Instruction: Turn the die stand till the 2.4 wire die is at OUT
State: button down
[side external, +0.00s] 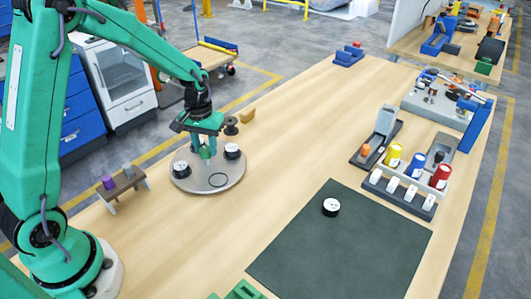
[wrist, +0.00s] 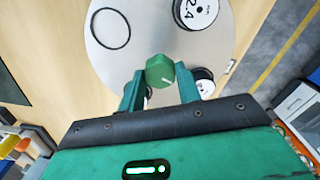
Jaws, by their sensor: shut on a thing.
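The die stand is a round grey disc (side external: 208,184) on the wooden bench; it fills the top of the wrist view (wrist: 140,60). A black-sided, white-topped die marked 2.4 (wrist: 196,12) sits on it at upper right in the wrist view. Another die (wrist: 205,82) shows partly behind my right finger. An empty black ring (wrist: 110,28) lies at upper left. In the side view two dies sit on the disc, at left (side external: 181,168) and right (side external: 232,150); their labels are unreadable. My gripper (wrist: 159,88) is shut on the green centre knob (wrist: 160,70). I cannot make out an OUT label.
A separate die (side external: 330,207) lies on the dark green mat (side external: 340,245). A small wooden rack (side external: 122,187) stands left of the disc. Coloured spools (side external: 393,155) stand in a tray at right.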

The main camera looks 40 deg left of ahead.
aim_at(205, 149)
jog(key=shift+m, duration=6.8)
jog(key=c, duration=1)
grip_release()
jog(key=shift+r, duration=0.15)
jog(key=shift+r, duration=3.8)
jog(key=shift+r, duration=0.1)
